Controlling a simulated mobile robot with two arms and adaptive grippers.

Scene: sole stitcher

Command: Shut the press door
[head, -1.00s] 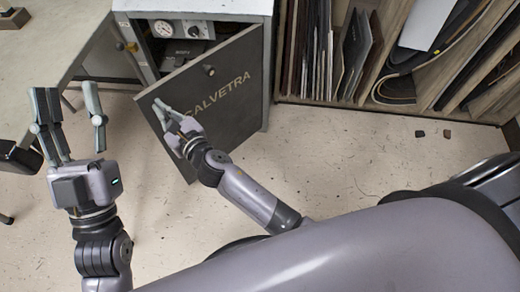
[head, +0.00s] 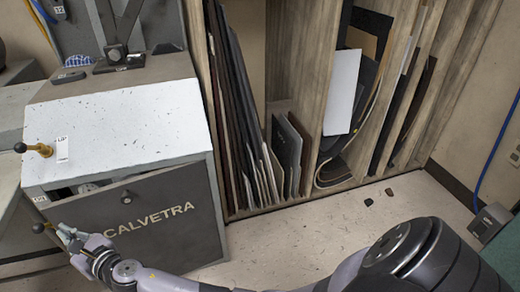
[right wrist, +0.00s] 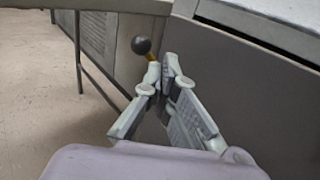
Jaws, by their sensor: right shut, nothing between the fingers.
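The press door (head: 175,205) is a dark grey panel lettered CALVETRA on the front of the white-topped press cabinet (head: 120,120). It stands slightly ajar, with a narrow dark gap along its top, widest toward the left. My right gripper (head: 66,232) is shut and empty at the door's left edge, beside a black ball knob on a brass stem (head: 38,228). In the right wrist view, the closed fingertips (right wrist: 167,68) are close to the grey door panel (right wrist: 250,85), and the ball knob (right wrist: 141,45) is just beyond them. Contact is unclear. My left gripper is out of view.
A second ball-ended lever (head: 20,147) sticks out at the cabinet's upper left. A wooden rack (head: 282,195) of upright sheets stands to the right. Two small dark scraps (head: 389,192) lie on the floor (head: 310,228), which is otherwise clear there.

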